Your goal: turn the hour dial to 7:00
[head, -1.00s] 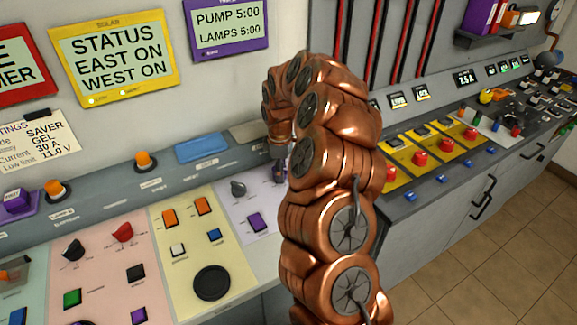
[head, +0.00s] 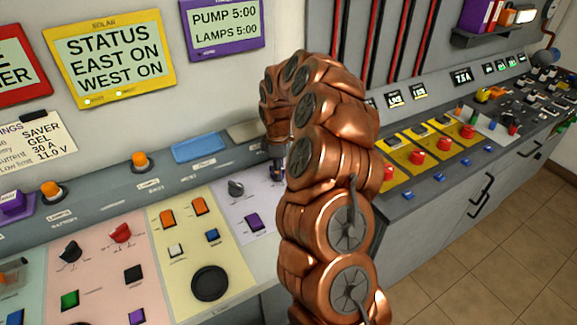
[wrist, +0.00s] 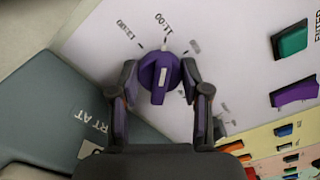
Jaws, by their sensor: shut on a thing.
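The hour dial (wrist: 158,76) is a round purple knob with a raised grip and a white line, on a pale panel. My gripper (wrist: 160,82) is shut on it, with one dark finger on each side. Printed labels ring the dial; one reads 11:00, another to its left looks like 13:00, and others are blurred or hidden by the fingers. In the head view my gripper (head: 277,163) reaches down to the lilac panel, and my copper arm hides most of the dial. The purple-framed display (head: 225,22) reads PUMP 5:00 and LAMPS 5:00.
In the wrist view a green button (wrist: 290,41) lies to the right. Yellow panels with red buttons (head: 417,157) stand right of my arm. Tiled floor (head: 500,255) is clear at lower right.

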